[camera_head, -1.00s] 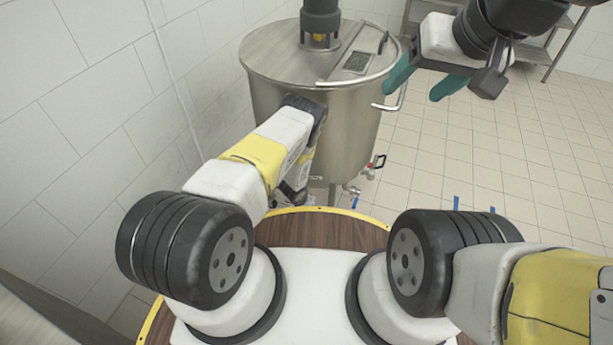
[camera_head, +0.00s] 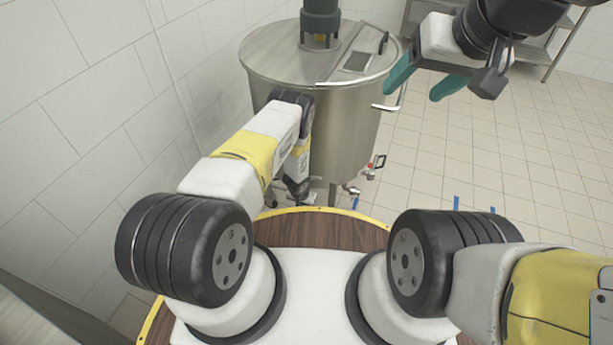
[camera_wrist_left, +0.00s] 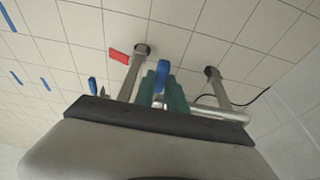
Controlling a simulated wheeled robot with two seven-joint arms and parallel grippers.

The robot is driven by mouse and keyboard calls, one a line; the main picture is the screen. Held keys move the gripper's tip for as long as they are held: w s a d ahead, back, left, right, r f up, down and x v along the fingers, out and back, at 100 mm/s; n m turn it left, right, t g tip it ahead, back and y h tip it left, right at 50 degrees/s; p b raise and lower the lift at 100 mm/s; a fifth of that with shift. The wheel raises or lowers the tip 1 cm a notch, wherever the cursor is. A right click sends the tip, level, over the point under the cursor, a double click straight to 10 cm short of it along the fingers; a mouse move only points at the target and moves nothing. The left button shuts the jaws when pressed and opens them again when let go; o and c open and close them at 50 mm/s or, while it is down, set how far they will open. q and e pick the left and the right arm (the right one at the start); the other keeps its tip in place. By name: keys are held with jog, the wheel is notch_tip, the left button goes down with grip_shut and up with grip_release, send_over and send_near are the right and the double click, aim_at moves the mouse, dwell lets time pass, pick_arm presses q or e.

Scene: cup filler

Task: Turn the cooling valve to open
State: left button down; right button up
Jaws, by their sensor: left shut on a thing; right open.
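The steel tank (camera_head: 345,140) stands beyond my base. In the left wrist view, my left gripper (camera_wrist_left: 164,92) has its green fingers shut on a blue valve handle (camera_wrist_left: 162,70), which sticks up between them. It appears to be the cooling valve; its body is mostly hidden by the fingers. In the head view the left fingers are hidden behind my left arm. A red-handled valve (camera_head: 378,163) and a smaller blue handle (camera_head: 355,201) sit low at the tank's right front. My right gripper (camera_head: 424,87) is open and empty, raised right of the tank.
Tank legs (camera_wrist_left: 133,75) and a pipe (camera_wrist_left: 222,114) are close around the left gripper. A red handle (camera_wrist_left: 119,55) is nearby. A tiled wall (camera_head: 100,110) is on the left. Open tiled floor (camera_head: 520,160) lies to the right, with a metal rack (camera_head: 560,45) at the back.

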pick_arm(q)
jog(key=shift+w+d+r+g+y, duration=0.15)
jog(key=shift+w+r+g+y, duration=0.35)
jog(key=shift+g, duration=0.6)
jog(key=shift+w+d+r+g+y, duration=0.2)
jog(key=shift+w+r+g, duration=0.25)
jog(key=shift+r+g, duration=0.5)
jog(key=shift+f, duration=0.15)
jog(key=c, duration=1.4)
grip_release()
jog(key=shift+o, duration=0.2)
notch_tip(320, 180, up, 8)
jog(key=shift+w+f, duration=0.15)
jog(key=shift+w, duration=0.15)
jog(key=shift+d, duration=0.1)
